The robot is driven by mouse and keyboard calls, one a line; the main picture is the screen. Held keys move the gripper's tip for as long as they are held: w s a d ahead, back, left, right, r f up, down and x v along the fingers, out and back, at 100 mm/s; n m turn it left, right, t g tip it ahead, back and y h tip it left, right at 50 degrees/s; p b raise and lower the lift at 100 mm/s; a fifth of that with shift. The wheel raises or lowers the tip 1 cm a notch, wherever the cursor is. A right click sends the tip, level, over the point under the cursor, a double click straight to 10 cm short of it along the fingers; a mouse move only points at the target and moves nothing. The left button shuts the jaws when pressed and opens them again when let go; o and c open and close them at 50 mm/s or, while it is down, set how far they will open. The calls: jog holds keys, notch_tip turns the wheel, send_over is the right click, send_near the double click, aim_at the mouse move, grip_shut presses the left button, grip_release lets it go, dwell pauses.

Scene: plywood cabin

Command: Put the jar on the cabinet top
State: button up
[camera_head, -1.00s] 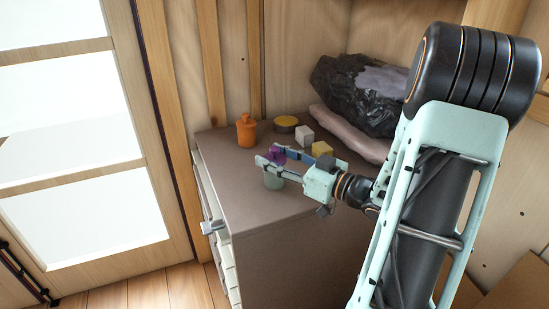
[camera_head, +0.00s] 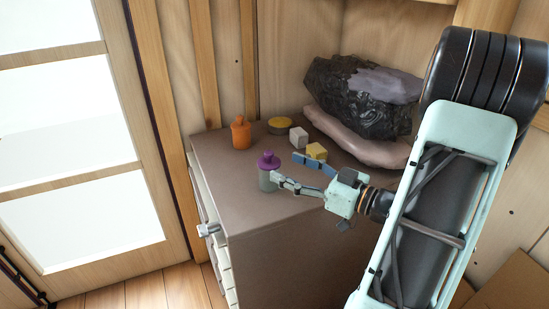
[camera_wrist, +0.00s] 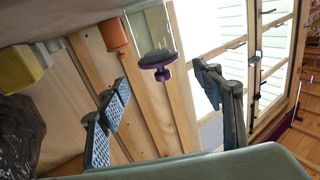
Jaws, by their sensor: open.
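The jar (camera_head: 268,180) has a clear greyish body and a purple lid. It stands upright on the brown cabinet top (camera_head: 240,209), near its left front edge. In the wrist view the jar (camera_wrist: 150,28) appears upside down at the top, its purple lid pointing down the picture. My gripper (camera_head: 285,168) is open and empty, just right of the jar. One finger reaches close to the jar's side in the head view; I cannot tell if it touches. In the wrist view the spread fingers (camera_wrist: 161,82) have a gap between them, with the jar beyond the tips.
An orange jar-like container (camera_head: 241,133), a yellow-topped round tin (camera_head: 281,126), a white cube (camera_head: 298,138) and a yellow block (camera_head: 316,151) stand behind on the top. A dark rock-like lump (camera_head: 360,98) lies at the back right. The front of the top is clear.

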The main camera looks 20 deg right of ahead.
jog(key=v, duration=0.5)
jog(key=shift+s+p, duration=0.15)
jog(key=shift+p, duration=0.25)
